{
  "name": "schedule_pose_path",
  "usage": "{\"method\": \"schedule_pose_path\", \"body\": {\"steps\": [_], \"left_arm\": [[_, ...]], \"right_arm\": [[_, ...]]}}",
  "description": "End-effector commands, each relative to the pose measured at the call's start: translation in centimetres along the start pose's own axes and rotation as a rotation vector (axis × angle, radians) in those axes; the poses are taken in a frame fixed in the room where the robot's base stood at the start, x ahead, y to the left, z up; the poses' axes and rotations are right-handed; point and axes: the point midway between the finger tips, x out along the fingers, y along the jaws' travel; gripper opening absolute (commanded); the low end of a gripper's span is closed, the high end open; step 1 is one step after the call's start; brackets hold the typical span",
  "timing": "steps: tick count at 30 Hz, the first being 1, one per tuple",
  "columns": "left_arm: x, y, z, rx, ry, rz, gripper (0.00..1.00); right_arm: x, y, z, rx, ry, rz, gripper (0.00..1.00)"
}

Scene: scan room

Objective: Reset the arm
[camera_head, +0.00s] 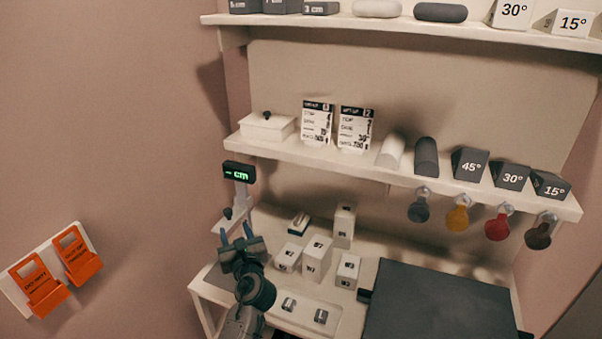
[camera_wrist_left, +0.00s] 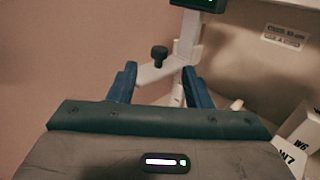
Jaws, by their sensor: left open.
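My left gripper (camera_head: 237,236) is open and empty. It is above the left end of the lower counter, in front of a white stand with a black knob and a small display reading "cm" (camera_head: 239,173). In the left wrist view, the two blue fingers of the left gripper (camera_wrist_left: 160,80) stand apart, with the stand's black knob (camera_wrist_left: 158,53) visible between them. I cannot tell from these views whether a finger touches the stand. My right gripper is not in view.
Several white numbered boxes (camera_head: 317,259) stand on the counter right of my left gripper. A dark flat panel (camera_head: 437,304) lies further right. A shelf (camera_head: 400,176) with wedges, cylinders and cards runs above. Orange holders (camera_head: 78,257) hang on the left wall.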

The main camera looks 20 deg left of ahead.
Motion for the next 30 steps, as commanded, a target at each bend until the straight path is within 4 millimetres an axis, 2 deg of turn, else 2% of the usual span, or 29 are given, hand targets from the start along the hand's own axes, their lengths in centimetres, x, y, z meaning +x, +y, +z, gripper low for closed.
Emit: {"method": "schedule_pose_path", "body": {"steps": [5, 8, 11, 17, 21, 24, 30], "left_arm": [[-0.6, 0.9, -0.8, -0.08, 0.031, 0.011, 0.45], [-2.0, 2.8, -2.5, -0.269, 0.103, 0.04, 0.45], [-4.4, 5.3, -5.0, -0.55, 0.213, 0.103, 0.45], [-10.8, 9.7, -9.7, -1.137, 0.445, 0.326, 0.45], [-16.2, 12.0, -12.0, -1.489, 0.585, 0.557, 0.45], [-19.8, 13.1, -13.0, -1.678, 0.657, 0.734, 0.45], [-25.1, 14.4, -13.6, -1.89, 0.727, 1.018, 0.45]], "right_arm": [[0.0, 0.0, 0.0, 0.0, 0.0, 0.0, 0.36], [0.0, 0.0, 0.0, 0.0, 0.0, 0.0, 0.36], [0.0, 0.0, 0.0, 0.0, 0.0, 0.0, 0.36], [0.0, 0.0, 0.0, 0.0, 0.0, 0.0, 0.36], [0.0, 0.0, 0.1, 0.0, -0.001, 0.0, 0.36], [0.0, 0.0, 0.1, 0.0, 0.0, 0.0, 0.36], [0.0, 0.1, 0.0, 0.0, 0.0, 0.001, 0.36]]}}
